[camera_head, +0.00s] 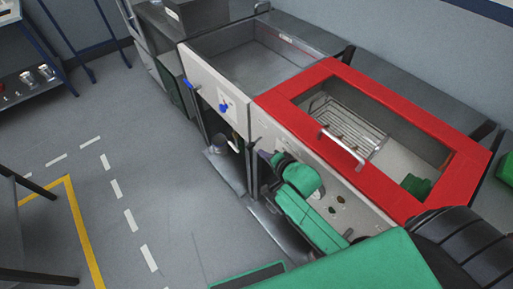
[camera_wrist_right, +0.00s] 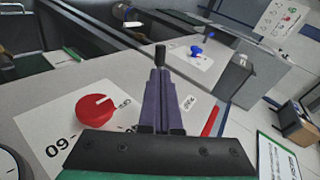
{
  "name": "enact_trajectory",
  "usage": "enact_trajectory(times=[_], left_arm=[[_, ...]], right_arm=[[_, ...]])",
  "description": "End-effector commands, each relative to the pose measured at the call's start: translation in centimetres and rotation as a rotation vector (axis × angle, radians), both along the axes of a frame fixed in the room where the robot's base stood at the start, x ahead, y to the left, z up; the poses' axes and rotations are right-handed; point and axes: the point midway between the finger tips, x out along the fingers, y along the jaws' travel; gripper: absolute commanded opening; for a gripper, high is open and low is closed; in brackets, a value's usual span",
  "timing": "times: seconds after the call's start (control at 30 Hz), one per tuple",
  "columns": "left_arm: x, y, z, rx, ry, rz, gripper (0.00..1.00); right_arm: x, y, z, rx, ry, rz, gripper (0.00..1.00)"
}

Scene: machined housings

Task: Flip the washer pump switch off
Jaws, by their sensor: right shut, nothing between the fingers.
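The red-framed washer (camera_head: 385,200) stands at the right in the head view, its pale front panel facing my right arm. My right gripper (camera_head: 278,158) is close in front of this panel, with its fingertips hard to make out there. In the right wrist view its fingers (camera_wrist_right: 160,88) are shut and empty, pointing along the panel. A short dark stub (camera_wrist_right: 160,55) shows at their tips; I cannot tell whether it is the pump switch or whether it touches them. A red knob (camera_wrist_right: 95,105) with a white mark sits left of the fingers. My left gripper is out of view.
Blue valve handles (camera_head: 223,107) stick out of the neighbouring grey sink unit (camera_head: 245,60); one also shows in the wrist view (camera_wrist_right: 196,51). A metal handle (camera_head: 343,148) rises from the red lid. Open floor lies to the left.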

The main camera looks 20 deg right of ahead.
Motion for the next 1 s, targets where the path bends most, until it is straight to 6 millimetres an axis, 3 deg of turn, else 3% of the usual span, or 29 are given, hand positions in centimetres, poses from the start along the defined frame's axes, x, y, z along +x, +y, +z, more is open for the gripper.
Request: enact_trajectory(times=[0.2,0.33,0.77,1.0], left_arm=[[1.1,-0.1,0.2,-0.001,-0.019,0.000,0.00],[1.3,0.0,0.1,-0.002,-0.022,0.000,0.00],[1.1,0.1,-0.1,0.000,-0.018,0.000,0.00],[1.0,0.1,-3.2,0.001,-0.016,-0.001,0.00]], right_arm=[[3.8,0.9,-2.4,-0.001,-0.001,0.000,0.00],[5.0,1.2,-3.3,-0.002,-0.002,0.000,0.00],[5.4,1.4,-3.8,-0.008,-0.004,0.000,0.00],[5.4,1.4,-5.7,-0.171,-0.072,-0.004,0.00]])
